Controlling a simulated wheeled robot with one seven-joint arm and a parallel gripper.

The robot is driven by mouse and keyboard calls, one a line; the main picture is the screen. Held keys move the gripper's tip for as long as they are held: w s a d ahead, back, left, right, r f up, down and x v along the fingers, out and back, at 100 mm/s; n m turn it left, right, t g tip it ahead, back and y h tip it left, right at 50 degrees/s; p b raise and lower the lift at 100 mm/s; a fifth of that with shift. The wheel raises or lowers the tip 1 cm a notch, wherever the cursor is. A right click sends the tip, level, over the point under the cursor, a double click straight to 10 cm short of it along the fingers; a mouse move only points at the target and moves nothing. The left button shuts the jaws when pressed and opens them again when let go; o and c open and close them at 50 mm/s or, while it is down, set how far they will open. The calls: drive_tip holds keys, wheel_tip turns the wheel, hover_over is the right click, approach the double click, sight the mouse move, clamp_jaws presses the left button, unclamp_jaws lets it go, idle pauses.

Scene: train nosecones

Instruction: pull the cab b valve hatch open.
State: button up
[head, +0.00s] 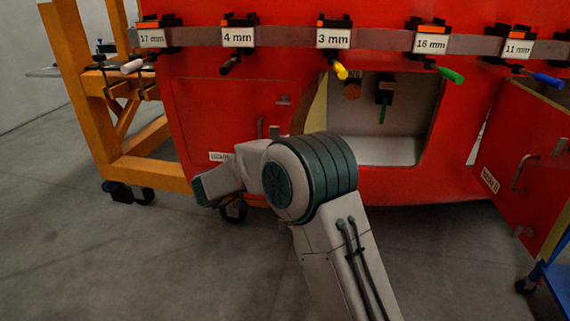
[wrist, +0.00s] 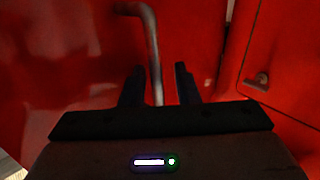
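In the wrist view a grey bent bar handle (wrist: 152,45) stands out from a red panel (wrist: 70,50). My gripper (wrist: 160,84) has its two black fingers apart, one on each side of the handle's lower part. A gap shows between the handle and each finger. In the head view a red hatch panel (head: 215,108) with a small white label (head: 222,156) is left of an open compartment. Its label is too blurred to read. My arm covers the panel's lower right, and my gripper cannot be made out there.
The open compartment (head: 400,150) holds a green-handled valve (head: 384,100). A red door (head: 520,160) with a handle stands swung out at the right. Labelled clamps with coloured handles line the grey strip (head: 280,38) above. An orange wheeled frame (head: 140,170) stands left. Floor in front is clear.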

drive_tip(key=p+v, duration=0.1)
drive_tip(key=v, duration=1.2)
drive_tip(key=shift+s+a+p, duration=0.25)
drive_tip(key=shift+a+p, duration=0.1)
drive_tip(key=shift+p, duration=0.05)
drive_tip(key=shift+f, duration=0.1)
drive_tip(key=w+d+r+n+t+y+p, duration=0.1)
drive_tip(key=w+r+n+t+y+p, duration=0.25)
drive_tip(key=r+y, duration=0.35)
drive_tip(key=w+r+n+t+y+p, duration=0.3)
drive_tip(key=w+r+y, duration=0.25)
drive_tip(key=r, duration=0.25)
drive_tip(key=s+d+r+n+g+y+p, duration=0.1)
drive_tip(key=s+d+n+g+y+p, duration=0.25)
drive_tip(key=s, duration=0.45)
drive_tip(key=s+d+n+g+y+p, duration=0.2)
drive_tip(key=s+n+g+y+p, duration=0.15)
drive_tip(key=s, duration=0.45)
drive_tip(key=s+d+m+g+h+p, duration=0.2)
drive_tip(key=s+d+g+h+p, duration=0.2)
drive_tip(key=s+d, duration=1.4)
drive_tip(key=shift+s+d+m+g+p, duration=0.3)
drive_tip(key=shift+g+p, duration=0.25)
drive_tip(key=shift+g, duration=0.3)
